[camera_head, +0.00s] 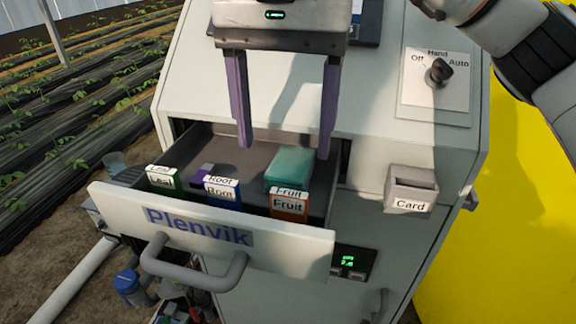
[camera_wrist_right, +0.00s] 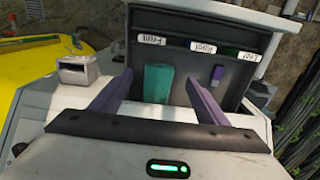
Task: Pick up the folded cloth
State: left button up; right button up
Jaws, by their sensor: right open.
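The folded cloth (camera_head: 290,163) is a teal, flat-sided bundle in the open drawer, at the right end behind the orange Fruit label. In the right wrist view the cloth (camera_wrist_right: 157,83) shows between the two fingers. My right gripper (camera_head: 284,151) points down over the drawer with its purple fingers wide apart and nothing between them. The fingertips look above the cloth and apart from it; the exact gap is hard to tell. The right gripper also shows in the right wrist view (camera_wrist_right: 159,77). My left gripper is not in view.
The drawer front (camera_head: 290,243) carries a grey handle (camera_head: 195,272). Leaf, Root and Fruit labels line its inside. A small purple and dark item (camera_head: 203,174) lies behind Root. A Card holder (camera_head: 411,187) and a rotary switch (camera_head: 438,72) are on the cabinet at right.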

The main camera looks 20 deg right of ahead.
aim_at(284, 178)
jog(key=shift+f, duration=3.2)
jog(key=c, duration=1.1)
jog(key=shift+r+p, duration=0.1)
jog(key=shift+p, duration=0.2)
jog(key=shift+c, duration=0.2)
